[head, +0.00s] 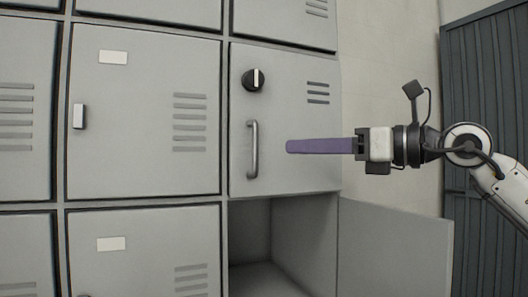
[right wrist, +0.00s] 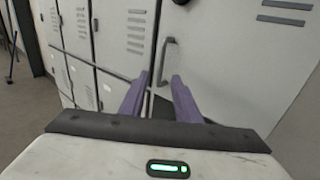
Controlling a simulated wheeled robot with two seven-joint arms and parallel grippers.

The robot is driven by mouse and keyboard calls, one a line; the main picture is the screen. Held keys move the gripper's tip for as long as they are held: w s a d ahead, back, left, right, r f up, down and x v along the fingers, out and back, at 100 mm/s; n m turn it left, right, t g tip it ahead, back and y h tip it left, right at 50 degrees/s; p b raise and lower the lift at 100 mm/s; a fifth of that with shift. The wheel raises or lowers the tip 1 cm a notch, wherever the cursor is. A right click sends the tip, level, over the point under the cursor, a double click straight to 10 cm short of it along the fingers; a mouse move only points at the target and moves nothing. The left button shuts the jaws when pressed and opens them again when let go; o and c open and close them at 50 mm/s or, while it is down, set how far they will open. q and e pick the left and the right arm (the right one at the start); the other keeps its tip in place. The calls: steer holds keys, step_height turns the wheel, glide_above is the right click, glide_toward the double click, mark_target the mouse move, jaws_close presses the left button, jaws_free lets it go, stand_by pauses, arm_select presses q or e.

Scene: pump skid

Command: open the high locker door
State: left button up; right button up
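The high locker door (head: 290,108) is a grey panel with vents, and it looks shut. It has a grey bar handle (head: 253,150) at its left side and a black round knob (head: 253,80) with a pale mark above the handle. My right gripper (head: 288,146) has purple fingers and points left, with its tips to the right of the handle and not around it. In the right wrist view the fingers (right wrist: 160,78) are spread with nothing between them, and the handle (right wrist: 166,62) shows beyond the tips. My left gripper is not in view.
Below the high door is an open, empty-looking locker compartment (head: 302,240), its door (head: 395,250) swung out to the right beneath my right arm. Shut lockers (head: 145,120) fill the left. A dark ribbed panel (head: 485,90) stands at the right behind my arm.

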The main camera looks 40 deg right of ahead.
mark_target(264, 147)
steer(key=p+x, duration=0.3)
steer(key=x, duration=0.7)
steer(key=shift+d+r, duration=0.1)
steer(key=shift+d, duration=0.05)
steer(key=shift+w, duration=0.1)
steer(key=c, duration=0.6)
jaws_close()
